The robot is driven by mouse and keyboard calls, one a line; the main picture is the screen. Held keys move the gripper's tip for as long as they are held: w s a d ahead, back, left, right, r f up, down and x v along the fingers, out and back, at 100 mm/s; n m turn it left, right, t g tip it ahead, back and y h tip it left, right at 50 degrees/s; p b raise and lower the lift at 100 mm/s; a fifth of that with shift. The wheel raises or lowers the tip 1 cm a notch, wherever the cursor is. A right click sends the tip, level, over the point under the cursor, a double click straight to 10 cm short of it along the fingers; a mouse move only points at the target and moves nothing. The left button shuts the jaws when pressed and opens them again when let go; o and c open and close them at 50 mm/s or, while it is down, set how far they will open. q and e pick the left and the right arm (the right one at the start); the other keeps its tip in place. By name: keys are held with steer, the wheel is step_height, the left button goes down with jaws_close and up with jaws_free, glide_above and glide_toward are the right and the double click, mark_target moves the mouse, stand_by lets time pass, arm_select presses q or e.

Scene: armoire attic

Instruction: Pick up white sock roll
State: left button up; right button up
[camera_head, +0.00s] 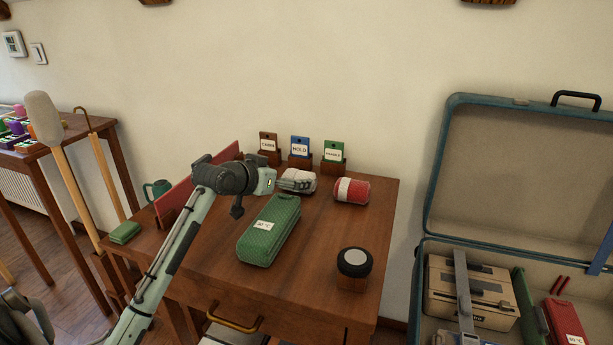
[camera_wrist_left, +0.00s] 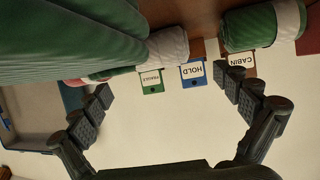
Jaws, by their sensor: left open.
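The white sock roll (camera_head: 301,176) lies on the wooden table in front of the card holders, partly hidden by my left gripper (camera_head: 300,184). In the left wrist view, which is upside down, the white sock roll (camera_wrist_left: 168,46) is at upper middle. My left gripper (camera_wrist_left: 167,97) is open there, its fingers spread wide with nothing between the pads. In the head view its fingertips overlap the roll; I cannot tell whether they touch it. My right gripper is not in view.
A green case (camera_head: 268,231) lies in front of the roll. A red-and-white roll (camera_head: 350,191) lies to its right. A green-and-white roll (camera_wrist_left: 262,24) shows in the wrist view. A round black-rimmed object (camera_head: 354,262) stands near the front. An open suitcase (camera_head: 431,225) is at right.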

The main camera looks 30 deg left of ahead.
mark_target(298, 173)
arm_select(q)
steer(key=shift+x, duration=0.85)
steer(key=x, duration=0.4)
steer(key=shift+w+a+r, duration=0.1)
steer(key=shift+w+r, duration=0.1)
steer(key=shift+w, duration=0.25)
steer(key=shift+w+f, duration=0.1)
steer(key=shift+w, duration=0.2)
steer(key=c, duration=1.2)
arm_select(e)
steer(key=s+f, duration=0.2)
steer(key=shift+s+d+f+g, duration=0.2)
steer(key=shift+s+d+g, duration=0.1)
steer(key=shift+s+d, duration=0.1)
